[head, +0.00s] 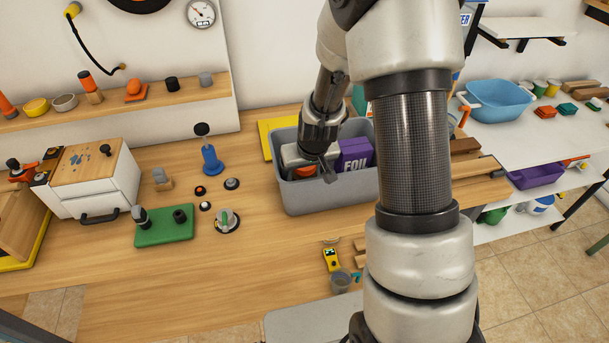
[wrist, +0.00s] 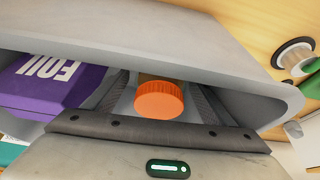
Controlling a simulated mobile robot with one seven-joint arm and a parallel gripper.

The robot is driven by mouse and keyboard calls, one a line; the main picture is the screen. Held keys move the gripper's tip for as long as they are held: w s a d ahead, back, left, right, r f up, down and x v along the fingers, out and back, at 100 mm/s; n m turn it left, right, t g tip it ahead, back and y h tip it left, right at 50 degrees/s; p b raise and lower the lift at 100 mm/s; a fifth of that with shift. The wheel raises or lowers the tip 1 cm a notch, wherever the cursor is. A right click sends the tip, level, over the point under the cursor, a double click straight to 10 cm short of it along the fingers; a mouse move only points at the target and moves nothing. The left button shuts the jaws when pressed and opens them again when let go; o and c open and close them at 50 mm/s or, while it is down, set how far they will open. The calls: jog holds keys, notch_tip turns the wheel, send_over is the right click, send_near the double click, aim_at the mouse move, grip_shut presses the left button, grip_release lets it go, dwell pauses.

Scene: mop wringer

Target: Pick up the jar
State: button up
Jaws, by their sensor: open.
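The jar shows as a round, ridged orange lid (wrist: 159,100) in the wrist view; its body is mostly hidden. It sits inside the grey bin (head: 322,198), near the bin's left end in the head view, where a bit of the orange lid (head: 305,171) shows beside my gripper (head: 326,168). My gripper reaches down into the bin. In the wrist view its dark fingers stand apart on the left and right of the lid, and I cannot tell whether either one touches it.
A purple foil box (head: 356,155) stands in the bin beside the jar, also seen in the wrist view (wrist: 50,82). The bin's walls (wrist: 180,40) are close around my gripper. Left of the bin are a blue plunger-like tool (head: 211,160) and several small knobs. The bench front is mostly clear.

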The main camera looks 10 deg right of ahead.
jog(key=c, duration=1.3)
jog(key=shift+c, duration=0.2)
